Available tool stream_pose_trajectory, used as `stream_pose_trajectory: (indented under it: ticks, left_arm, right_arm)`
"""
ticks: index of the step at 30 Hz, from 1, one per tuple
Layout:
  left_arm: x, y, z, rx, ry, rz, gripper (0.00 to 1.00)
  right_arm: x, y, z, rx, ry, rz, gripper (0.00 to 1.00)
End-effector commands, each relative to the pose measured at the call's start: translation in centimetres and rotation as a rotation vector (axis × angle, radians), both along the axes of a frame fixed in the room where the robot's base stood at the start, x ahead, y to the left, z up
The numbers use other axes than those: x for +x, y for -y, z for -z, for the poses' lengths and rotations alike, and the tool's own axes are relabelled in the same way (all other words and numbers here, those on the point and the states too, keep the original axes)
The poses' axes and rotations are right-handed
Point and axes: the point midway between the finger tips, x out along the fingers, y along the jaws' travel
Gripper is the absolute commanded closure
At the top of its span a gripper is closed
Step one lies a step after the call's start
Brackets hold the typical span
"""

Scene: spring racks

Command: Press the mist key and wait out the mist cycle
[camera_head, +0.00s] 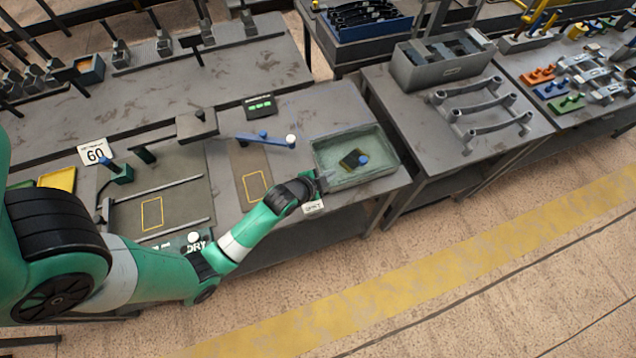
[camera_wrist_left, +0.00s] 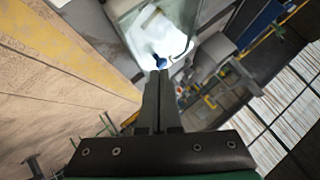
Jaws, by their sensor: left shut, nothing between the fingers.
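My left gripper (camera_head: 320,184) is shut and empty at the near left corner of a translucent greenish basin (camera_head: 387,141), just above a small white label (camera_head: 313,207) on the bench edge. The label's text is too small to read surely. No mist key shows clearly; the gripper may cover it. A dark block with a blue knob (camera_head: 362,160) sits inside the basin. In the left wrist view the closed fingers (camera_wrist_left: 161,82) point toward the basin (camera_wrist_left: 128,8), with the blue knob (camera_wrist_left: 160,62) beyond their tips. My right gripper is not in view.
A blue bar (camera_head: 268,141) lies left of the basin, near a small dark display with green marks (camera_head: 260,106). A "60" sign (camera_head: 94,153) and a "DRY" label (camera_head: 196,246) stand farther left. A grey bin (camera_head: 445,67) and curved racks (camera_head: 490,125) occupy the right table.

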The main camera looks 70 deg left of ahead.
Motion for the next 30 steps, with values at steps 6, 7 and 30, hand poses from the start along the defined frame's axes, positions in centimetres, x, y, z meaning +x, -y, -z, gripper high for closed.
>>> stream_pose_trajectory:
  ticks: [6,7,30]
  left_arm:
    - [-7.2,-0.7,-0.6,-0.059,-0.129,-0.090,1.00]
    - [-7.5,-0.8,-0.6,-0.060,-0.133,-0.095,1.00]
    - [-7.7,-1.3,2.0,-0.061,-0.131,-0.108,1.00]
  right_arm:
    - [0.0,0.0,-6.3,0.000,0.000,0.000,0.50]
    - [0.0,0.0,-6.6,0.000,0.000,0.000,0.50]
    - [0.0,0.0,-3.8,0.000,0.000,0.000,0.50]
